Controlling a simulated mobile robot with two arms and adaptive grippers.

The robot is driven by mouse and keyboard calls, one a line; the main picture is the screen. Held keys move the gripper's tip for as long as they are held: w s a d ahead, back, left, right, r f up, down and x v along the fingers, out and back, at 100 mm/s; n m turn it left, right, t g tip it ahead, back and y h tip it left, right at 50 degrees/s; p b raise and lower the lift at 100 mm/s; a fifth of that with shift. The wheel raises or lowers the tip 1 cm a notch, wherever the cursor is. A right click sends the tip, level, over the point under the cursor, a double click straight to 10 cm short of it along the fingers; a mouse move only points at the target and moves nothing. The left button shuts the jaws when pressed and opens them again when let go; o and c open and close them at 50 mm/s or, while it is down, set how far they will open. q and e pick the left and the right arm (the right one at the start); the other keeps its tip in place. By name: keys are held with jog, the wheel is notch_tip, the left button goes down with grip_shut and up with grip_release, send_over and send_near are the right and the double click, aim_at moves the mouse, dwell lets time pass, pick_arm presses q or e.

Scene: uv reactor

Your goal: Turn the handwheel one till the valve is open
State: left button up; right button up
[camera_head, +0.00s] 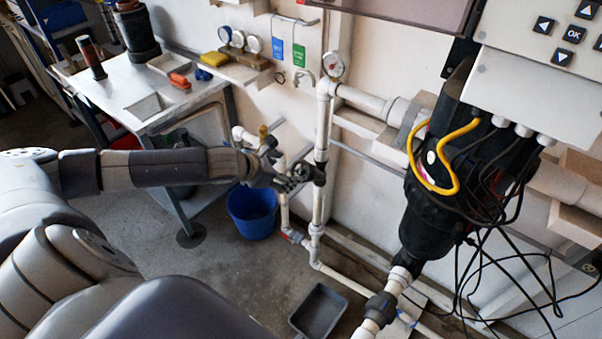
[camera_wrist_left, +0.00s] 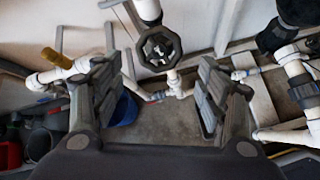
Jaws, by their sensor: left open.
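The handwheel (camera_wrist_left: 160,48) is a dark, round, spoked wheel on a white vertical pipe. In the left wrist view it sits at the upper middle, in the gap between my fingers, with clear space on both sides. In the head view my left gripper (camera_head: 277,167) is at the pipe, just left of the dark handwheel and valve (camera_head: 316,173), and partly hides them. In the left wrist view my left gripper (camera_wrist_left: 152,75) is open, its two padded fingers wide apart, holding nothing. I cannot tell the valve's state. My right gripper is out of view.
A blue bucket (camera_head: 252,212) stands on the floor below my left gripper. A metal table (camera_head: 130,90) is at the left. A black reactor unit (camera_head: 440,205) with loose cables is at the right. A grey tray (camera_head: 318,312) lies on the floor. A gauge (camera_head: 333,65) sits above the pipe.

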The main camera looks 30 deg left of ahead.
aim_at(300, 171)
pick_arm(q)
jog(key=shift+m, duration=0.4)
jog(key=x, duration=1)
jog(key=shift+w, duration=0.1)
jog(key=shift+p, duration=0.3)
jog(key=c, duration=0.8)
